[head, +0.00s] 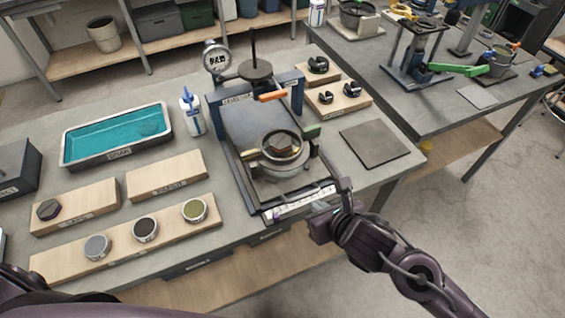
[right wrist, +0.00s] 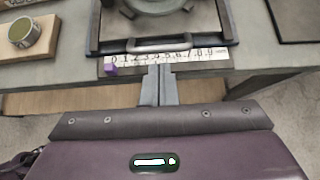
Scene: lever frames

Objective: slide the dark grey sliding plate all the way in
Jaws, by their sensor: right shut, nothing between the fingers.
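The dark grey sliding plate (head: 262,187) lies between the side rails of a blue-grey press frame (head: 213,112) and bears a round metal ring mould (head: 283,152) holding a brown block. Its front edge and light bar handle (right wrist: 160,45) show in the right wrist view, close behind a white number scale (right wrist: 185,58). A purple marker (right wrist: 111,69) sits at the scale's low end. My right gripper (head: 318,208) is shut and empty at the front of the frame. In the right wrist view its fingertips (right wrist: 158,70) overlap the scale, short of the handle; contact cannot be told. My left gripper is out of view.
A teal-filled tray (head: 118,135), a white bottle (head: 192,112) and wooden boards with small cups (head: 145,229) stand left of the frame. A dark flat mat (head: 374,144) lies to the right. A black plunger with a disc (head: 255,70) stands above the plate's back.

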